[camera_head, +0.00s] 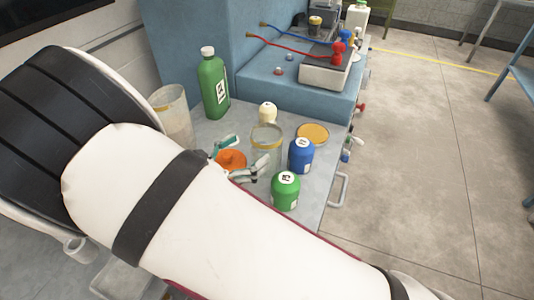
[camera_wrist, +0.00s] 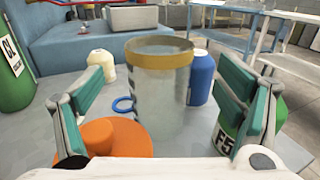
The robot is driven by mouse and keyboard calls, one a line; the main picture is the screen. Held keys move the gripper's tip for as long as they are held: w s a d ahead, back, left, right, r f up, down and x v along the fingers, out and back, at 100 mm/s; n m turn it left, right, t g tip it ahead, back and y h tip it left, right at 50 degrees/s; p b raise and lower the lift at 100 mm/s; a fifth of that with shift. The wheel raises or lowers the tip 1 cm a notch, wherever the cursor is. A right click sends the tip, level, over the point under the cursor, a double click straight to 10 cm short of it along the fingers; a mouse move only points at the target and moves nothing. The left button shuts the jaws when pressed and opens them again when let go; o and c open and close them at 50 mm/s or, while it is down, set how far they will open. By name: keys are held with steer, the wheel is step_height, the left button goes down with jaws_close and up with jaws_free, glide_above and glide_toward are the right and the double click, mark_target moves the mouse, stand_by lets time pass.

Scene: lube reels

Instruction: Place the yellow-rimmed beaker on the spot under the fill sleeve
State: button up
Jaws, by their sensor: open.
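The yellow-rimmed beaker (camera_head: 267,143) is a clear upright cylinder on the grey bench top, among several bottles. In the wrist view the beaker (camera_wrist: 160,80) stands straight ahead, in the gap between my fingers. My gripper (camera_head: 241,156) is open and empty, with its teal-padded fingers low near the bench, just left of the beaker. In the wrist view my gripper (camera_wrist: 163,85) has one finger on each side, apart from the beaker. I cannot clearly identify the fill sleeve or the spot under it.
An orange stepped piece (camera_wrist: 115,138) lies by my left finger. A blue bottle (camera_head: 301,155), a green bottle (camera_head: 285,190) and a cream bottle (camera_head: 268,114) crowd the beaker. Another clear container (camera_head: 173,115) and a tall green bottle (camera_head: 213,84) stand left.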

mark_target(276, 131)
steer(key=shift+x, duration=3.55)
steer(key=shift+f, duration=0.1)
steer(key=c, duration=1.8)
